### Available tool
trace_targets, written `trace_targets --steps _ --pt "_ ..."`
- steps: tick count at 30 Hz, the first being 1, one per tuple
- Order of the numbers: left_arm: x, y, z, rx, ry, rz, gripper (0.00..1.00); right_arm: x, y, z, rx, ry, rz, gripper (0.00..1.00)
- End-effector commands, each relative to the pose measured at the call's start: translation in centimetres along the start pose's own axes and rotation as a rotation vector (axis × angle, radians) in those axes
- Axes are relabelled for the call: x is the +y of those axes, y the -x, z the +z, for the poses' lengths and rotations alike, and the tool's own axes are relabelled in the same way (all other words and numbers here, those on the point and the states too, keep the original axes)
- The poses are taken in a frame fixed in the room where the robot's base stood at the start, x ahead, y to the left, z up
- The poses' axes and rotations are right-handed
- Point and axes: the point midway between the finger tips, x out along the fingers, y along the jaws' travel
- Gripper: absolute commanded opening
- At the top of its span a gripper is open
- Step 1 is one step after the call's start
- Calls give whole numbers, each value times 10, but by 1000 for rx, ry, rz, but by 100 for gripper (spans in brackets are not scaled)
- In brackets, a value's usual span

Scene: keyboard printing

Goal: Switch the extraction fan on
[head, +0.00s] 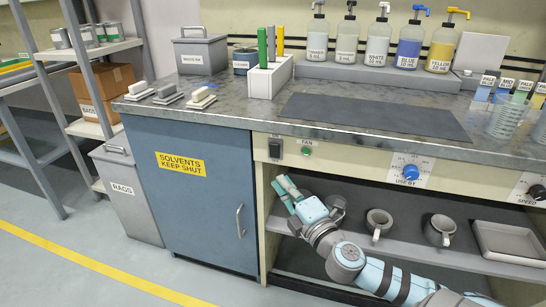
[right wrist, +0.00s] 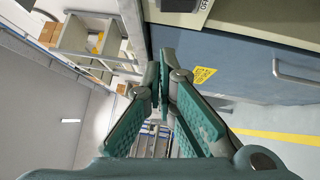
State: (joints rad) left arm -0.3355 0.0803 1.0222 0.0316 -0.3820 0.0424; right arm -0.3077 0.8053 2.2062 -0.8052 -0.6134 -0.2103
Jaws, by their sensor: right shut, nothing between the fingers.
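The fan switch (head: 275,148) is a dark rocker on the cream panel under the counter's front edge, beside a green round lamp (head: 306,150) labelled FAN. In the right wrist view, part of a dark switch (right wrist: 180,4) shows at the top edge with an OFF label beside it. My right gripper (head: 281,184) is below the switch, in front of the shelf opening, and apart from the switch. Its fingers are shut and empty; the fingertips (right wrist: 161,72) meet in the right wrist view. I cannot tell which way the rocker is set. My left gripper is not in view.
A blue cabinet (head: 190,205) stands left of the switch panel. A USE BY dial (head: 410,172) and a SPEED dial (head: 537,192) are to the right. Mugs (head: 379,222) sit on the shelf (head: 462,256). Ink bottles (head: 378,42) stand on the counter's back ledge.

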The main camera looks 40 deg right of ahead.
Motion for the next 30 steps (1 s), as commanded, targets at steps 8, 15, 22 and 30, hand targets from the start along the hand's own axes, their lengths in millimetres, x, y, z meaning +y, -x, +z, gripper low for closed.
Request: trace_targets --steps 8,15,22,30 --pt "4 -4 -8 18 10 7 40 1 -59 0 -3 -8 5 0" --pt "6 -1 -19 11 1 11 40 -2 -97 16 -1 -1 2 0" --pt "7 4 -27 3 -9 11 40 -1 -109 28 1 -2 0 0" --pt "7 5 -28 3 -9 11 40 0 -109 28 1 -2 0 0"
